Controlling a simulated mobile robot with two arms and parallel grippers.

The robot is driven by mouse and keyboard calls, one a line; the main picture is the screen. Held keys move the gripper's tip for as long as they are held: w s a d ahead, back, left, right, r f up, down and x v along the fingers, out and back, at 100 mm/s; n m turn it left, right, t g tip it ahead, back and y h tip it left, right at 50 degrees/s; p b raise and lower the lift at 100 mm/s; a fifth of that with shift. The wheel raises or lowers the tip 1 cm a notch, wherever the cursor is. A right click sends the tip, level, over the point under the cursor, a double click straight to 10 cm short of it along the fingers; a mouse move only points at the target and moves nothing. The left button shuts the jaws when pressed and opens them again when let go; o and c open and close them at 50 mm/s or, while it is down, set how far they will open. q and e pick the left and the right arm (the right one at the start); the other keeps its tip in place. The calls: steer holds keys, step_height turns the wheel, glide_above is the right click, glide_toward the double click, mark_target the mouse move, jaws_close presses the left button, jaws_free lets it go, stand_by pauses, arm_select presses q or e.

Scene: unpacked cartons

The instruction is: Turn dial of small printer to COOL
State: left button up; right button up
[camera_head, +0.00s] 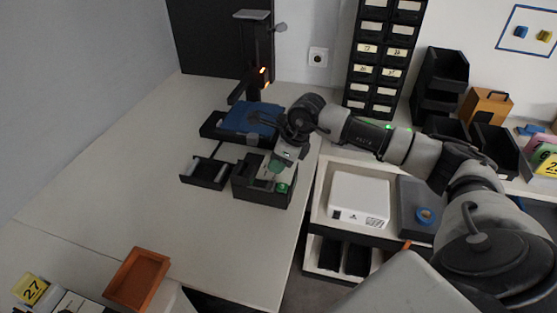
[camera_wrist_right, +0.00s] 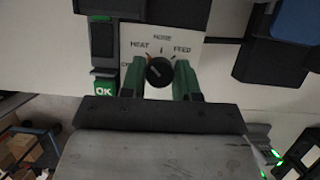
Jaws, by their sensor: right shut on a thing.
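The small printer is a low black box (camera_head: 250,188) on the white table, with a green button at its front right. In the right wrist view its pale panel shows a black dial (camera_wrist_right: 159,72) with HEAT, HOME and FEED printed around it. A label starting with C at the left is partly hidden. A light mark lies across the knob; I cannot tell surely which label it points to. My right gripper (camera_wrist_right: 163,80) comes down over the panel, its green fingers shut on the dial from both sides. My left gripper is out of view.
A green OK button (camera_wrist_right: 103,89) sits left of the dial. A blue printer bed (camera_head: 252,117) and a small black tray (camera_head: 206,173) stand close by. A white box (camera_head: 359,199) is to the right. An orange tray (camera_head: 137,278) lies front left; the table's left is clear.

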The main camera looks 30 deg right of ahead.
steer(key=n+g+y+b, duration=0.1)
steer(key=n+b, duration=0.2)
steer(key=shift+w+f+n, duration=0.1)
steer(key=shift+f+n, duration=0.05)
steer(key=shift+n, duration=0.25)
steer(key=n+g+b, duration=0.1)
steer(key=n+b, duration=0.1)
steer(key=n, duration=0.1)
steer(key=shift+d, duration=0.1)
steer(key=shift+n+g+b, duration=0.5)
steer(key=shift+n+b, duration=0.1)
steer(key=shift+n, duration=0.2)
steer(key=shift+r+y, duration=0.2)
steer(key=shift+y, duration=0.1)
steer(key=o, duration=0.9)
steer(key=b+v, duration=0.1)
steer(key=v, duration=0.9)
steer(key=shift+d+r, duration=0.1)
steer(key=shift+r, duration=0.25)
